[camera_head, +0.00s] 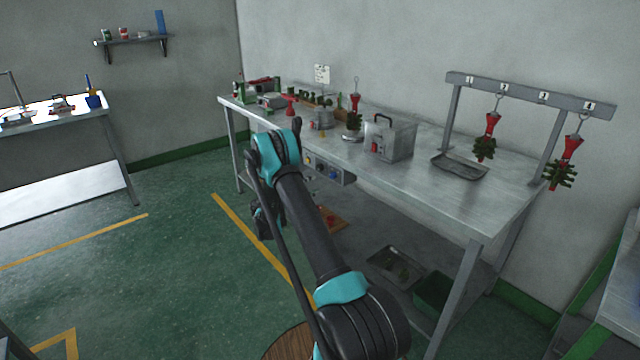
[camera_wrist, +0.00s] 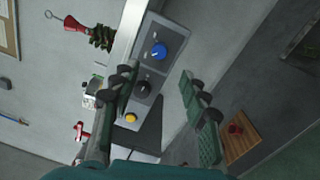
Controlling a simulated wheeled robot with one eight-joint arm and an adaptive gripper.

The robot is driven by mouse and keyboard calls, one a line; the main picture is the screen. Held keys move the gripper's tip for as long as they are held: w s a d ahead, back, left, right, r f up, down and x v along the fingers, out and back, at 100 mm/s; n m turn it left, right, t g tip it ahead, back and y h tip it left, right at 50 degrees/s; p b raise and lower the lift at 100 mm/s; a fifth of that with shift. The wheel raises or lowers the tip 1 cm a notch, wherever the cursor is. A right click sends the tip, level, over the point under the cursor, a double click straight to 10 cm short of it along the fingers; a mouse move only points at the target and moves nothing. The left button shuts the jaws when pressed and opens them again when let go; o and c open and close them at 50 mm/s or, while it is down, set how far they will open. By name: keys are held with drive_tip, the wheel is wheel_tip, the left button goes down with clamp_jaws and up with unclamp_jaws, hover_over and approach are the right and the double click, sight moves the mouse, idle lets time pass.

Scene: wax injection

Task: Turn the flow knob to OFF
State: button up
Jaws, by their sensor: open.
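A grey control panel (camera_wrist: 172,72) on the front of the metal workbench carries a blue knob (camera_wrist: 158,51), a black knob (camera_wrist: 143,87) and a yellow knob or button (camera_wrist: 131,117). The labels are too small to read, so I cannot tell which is the flow knob. In the head view the panel (camera_head: 347,178) shows beside my arm, with the blue knob (camera_head: 333,173) visible. My gripper (camera_wrist: 158,84) is open and empty. Its fingers appear on either side of the black knob's area in the wrist view; contact cannot be told.
A numbered rack (camera_head: 530,95) holds red-and-green hanging pieces. Below are a tray (camera_head: 388,263), a green bin (camera_head: 432,290) and a wooden board (camera_wrist: 240,142). Floor to the left is clear.

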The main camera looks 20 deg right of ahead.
drive_tip(key=shift+v, duration=1.45)
drive_tip(key=shift+r, duration=0.1)
drive_tip(key=s+r+m+g+y, duration=0.1)
drive_tip(key=s+r+y, duration=0.35)
drive_tip(key=s, duration=0.35)
drive_tip(key=s+r+m+g+y, duration=0.1)
drive_tip(key=s+r+m+y, duration=0.1)
drive_tip(key=s+r+y, duration=0.5)
drive_tip(key=s+a+f+m+y, duration=0.1)
drive_tip(key=s+a, duration=0.3)
drive_tip(key=s, duration=0.6)
drive_tip(key=s+a+f+m+y, duration=0.1)
drive_tip(key=s+a+y, duration=0.2)
drive_tip(key=s, duration=0.8)
drive_tip(key=s+a+f+m+y, duration=0.1)
drive_tip(key=s+a, duration=0.4)
drive_tip(key=s, duration=0.6)
drive_tip(key=shift+a+f+y, duration=0.25)
drive_tip(key=shift+f+y, duration=0.2)
drive_tip(key=shift+f, duration=0.05)
